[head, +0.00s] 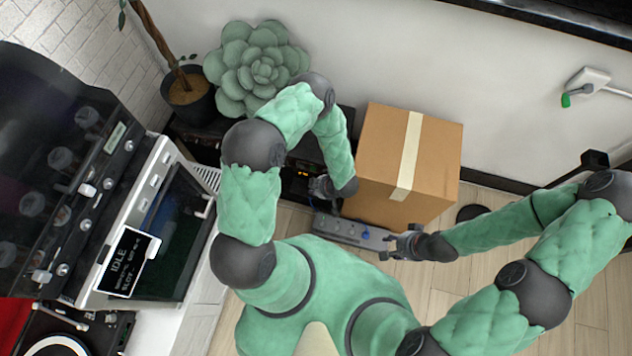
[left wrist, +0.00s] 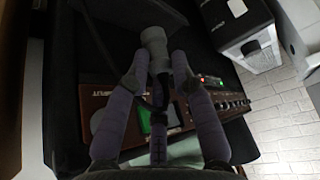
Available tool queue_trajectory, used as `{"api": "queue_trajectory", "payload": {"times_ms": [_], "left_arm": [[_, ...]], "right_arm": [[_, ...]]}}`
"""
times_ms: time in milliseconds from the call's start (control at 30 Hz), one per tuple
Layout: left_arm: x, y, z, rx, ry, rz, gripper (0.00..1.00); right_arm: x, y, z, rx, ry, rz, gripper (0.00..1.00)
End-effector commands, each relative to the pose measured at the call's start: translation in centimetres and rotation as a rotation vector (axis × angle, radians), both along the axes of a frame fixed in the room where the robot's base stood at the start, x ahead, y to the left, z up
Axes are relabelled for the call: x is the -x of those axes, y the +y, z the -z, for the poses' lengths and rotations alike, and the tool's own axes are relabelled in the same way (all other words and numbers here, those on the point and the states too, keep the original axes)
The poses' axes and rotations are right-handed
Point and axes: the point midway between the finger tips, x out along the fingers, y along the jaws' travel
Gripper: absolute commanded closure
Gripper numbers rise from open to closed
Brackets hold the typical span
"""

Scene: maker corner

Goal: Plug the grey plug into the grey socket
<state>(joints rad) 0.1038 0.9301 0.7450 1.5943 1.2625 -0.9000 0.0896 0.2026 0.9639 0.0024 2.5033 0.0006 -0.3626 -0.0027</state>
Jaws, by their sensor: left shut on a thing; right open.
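My left gripper (head: 322,187) is in front of the dark shelf, left of the cardboard box. In the left wrist view its fingers (left wrist: 158,68) are shut on a pale grey piece that looks like the grey plug (left wrist: 154,42). A dark cord seems to hang from it between the fingers. A grey socket strip (head: 335,229) lies low in front of the box, below the left gripper, with a small blue piece on it. I cannot make out which socket on it is the grey one. My right gripper (head: 392,246) is open and empty by the strip's right end.
The cardboard box (head: 383,150) stands behind the strip. A succulent (head: 255,68) and a potted trunk (head: 188,96) stand at the back left, a printer-like machine (head: 165,240) at left. Floor at right (head: 480,270) is partly clear.

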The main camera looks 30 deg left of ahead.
Motion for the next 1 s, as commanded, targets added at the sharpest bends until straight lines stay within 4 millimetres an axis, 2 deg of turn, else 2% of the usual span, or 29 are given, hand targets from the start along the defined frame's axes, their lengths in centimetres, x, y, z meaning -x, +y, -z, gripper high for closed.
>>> {"api": "queue_trajectory", "payload": {"times_ms": [33,100,300,500,700,1000], "left_arm": [[0.8,-0.5,-1.7,0.000,0.001,0.004,1.00],[2.1,-1.1,-3.0,0.000,0.002,0.004,1.00],[6.0,-3.2,-4.6,0.000,0.002,0.004,1.00],[8.4,-4.5,-5.6,0.000,0.001,0.003,1.00],[9.3,-5.0,-6.0,-0.001,-0.001,-0.001,1.00],[9.4,-5.0,-6.0,-0.001,0.000,-0.001,1.00]], "right_arm": [[0.0,0.0,-1.2,0.000,0.000,0.000,0.58],[0.0,0.0,-2.0,0.000,0.000,0.000,0.58],[0.0,0.0,-3.4,0.000,0.000,0.000,0.58],[0.0,0.0,-4.3,0.000,0.000,0.000,0.58],[0.0,0.0,-4.5,0.000,0.000,0.000,0.58],[0.0,0.0,-4.5,0.000,0.000,0.000,0.58]]}}
